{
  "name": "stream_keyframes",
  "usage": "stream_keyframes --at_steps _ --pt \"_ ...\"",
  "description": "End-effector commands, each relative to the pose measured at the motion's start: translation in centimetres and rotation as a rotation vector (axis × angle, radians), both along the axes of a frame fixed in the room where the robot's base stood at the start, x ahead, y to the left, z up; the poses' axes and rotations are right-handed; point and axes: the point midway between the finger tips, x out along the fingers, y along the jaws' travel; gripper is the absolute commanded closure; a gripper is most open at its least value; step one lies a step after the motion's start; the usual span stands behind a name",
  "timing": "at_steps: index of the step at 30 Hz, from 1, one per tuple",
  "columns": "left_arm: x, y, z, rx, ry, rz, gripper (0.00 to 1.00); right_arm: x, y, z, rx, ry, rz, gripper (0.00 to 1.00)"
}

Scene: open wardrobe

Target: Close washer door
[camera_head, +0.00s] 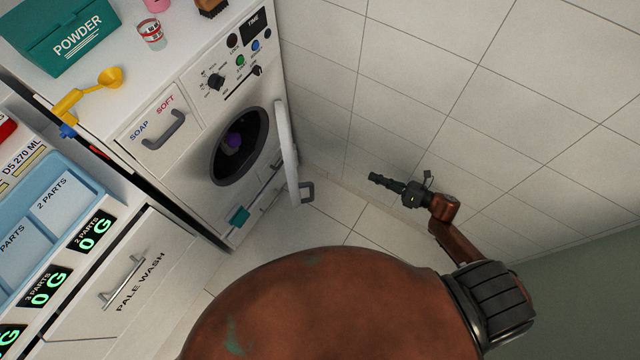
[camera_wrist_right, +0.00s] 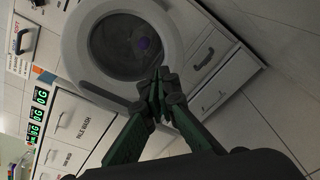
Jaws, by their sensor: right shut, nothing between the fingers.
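The white washer (camera_head: 215,195) stands at the left with its round door (camera_head: 285,140) swung open at the right of the dark drum opening (camera_head: 225,165). The door shows nearly edge-on, with a grey handle (camera_head: 306,192) at its lower part. Something purple (camera_head: 233,140) is inside the drum. My right gripper (camera_head: 373,177) is shut and empty, to the right of the door and apart from it. In the right wrist view its closed fingertips (camera_wrist_right: 160,76) overlap the lower edge of a white ring (camera_wrist_right: 76,48) around the dark glass; contact cannot be told. My left gripper is not in view.
A green powder box (camera_head: 65,45), a small jar (camera_head: 150,32) and a yellow scoop (camera_head: 108,78) stand on top. A Pale Wash drawer (camera_head: 150,250) is at the lower left. The tiled wall (camera_head: 400,75) bounds the right side; floor (camera_head: 335,205) between is clear.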

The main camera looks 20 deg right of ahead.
Motion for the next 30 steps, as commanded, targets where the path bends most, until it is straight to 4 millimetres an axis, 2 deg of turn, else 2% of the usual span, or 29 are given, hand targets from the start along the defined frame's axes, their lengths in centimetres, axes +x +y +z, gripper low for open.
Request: stream_keyframes --at_steps 1,3,6,9,12,17,30 --pt "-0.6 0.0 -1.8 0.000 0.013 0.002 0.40 -0.2 1.5 0.9 -0.088 -0.133 0.126 1.00" --pt "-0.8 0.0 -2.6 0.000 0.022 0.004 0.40 -1.1 3.6 3.1 -0.182 -0.312 0.272 1.00" --pt "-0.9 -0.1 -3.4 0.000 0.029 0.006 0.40 -2.5 5.4 5.1 -0.264 -0.501 0.416 1.00" --pt "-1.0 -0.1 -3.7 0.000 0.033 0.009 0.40 -3.5 6.4 6.3 -0.304 -0.612 0.496 1.00" --pt "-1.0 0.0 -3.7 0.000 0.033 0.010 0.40 -3.8 7.2 6.8 -0.318 -0.657 0.526 1.00" --pt "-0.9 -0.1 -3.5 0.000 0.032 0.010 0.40 -3.2 9.2 7.0 -0.317 -0.664 0.529 1.00" --pt "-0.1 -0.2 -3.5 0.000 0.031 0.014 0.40 -0.1 17.2 6.8 -0.316 -0.659 0.524 1.00"
